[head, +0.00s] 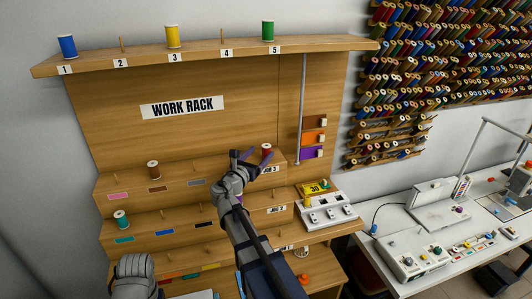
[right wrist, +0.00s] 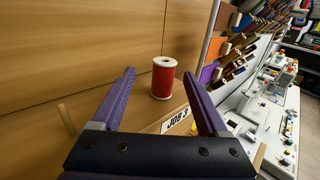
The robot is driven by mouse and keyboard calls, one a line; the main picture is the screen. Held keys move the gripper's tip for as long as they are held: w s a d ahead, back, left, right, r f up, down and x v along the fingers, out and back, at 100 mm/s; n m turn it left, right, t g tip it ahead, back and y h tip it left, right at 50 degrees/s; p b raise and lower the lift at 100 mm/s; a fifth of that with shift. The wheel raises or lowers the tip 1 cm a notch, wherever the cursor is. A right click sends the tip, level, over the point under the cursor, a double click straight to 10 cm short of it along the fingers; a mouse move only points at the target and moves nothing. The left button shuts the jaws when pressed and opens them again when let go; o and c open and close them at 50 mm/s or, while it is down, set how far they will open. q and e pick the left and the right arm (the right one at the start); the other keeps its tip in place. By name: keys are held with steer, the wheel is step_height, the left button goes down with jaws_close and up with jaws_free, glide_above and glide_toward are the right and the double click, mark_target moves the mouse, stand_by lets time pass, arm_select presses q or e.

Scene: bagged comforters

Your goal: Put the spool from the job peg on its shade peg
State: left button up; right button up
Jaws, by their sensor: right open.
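A red spool (head: 267,150) stands upright at the right end of the rack's upper step, above the JOB 3 label (head: 270,169). My right gripper (head: 252,155) is open beside it, pointing at it. In the right wrist view the red spool (right wrist: 163,77) stands beyond the open fingers, in line with the gap between them and not gripped. The peg under it is hidden. Coloured shade labels mark the steps: pink (head: 118,196), brown (head: 157,189) and others below. My left gripper is not in view.
A brown-red spool (head: 153,170) and a teal spool (head: 121,219) stand on the steps at left. Blue (head: 67,46), yellow (head: 172,36) and green (head: 268,30) spools stand on the top shelf (head: 205,52). A bare peg (right wrist: 66,120) stands left of my right gripper.

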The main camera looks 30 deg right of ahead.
mark_target(264, 151)
steer(key=x, duration=0.4)
steer(key=shift+s+d, duration=0.1)
steer(key=shift+d, duration=0.2)
jaws_close()
stand_by(0.3)
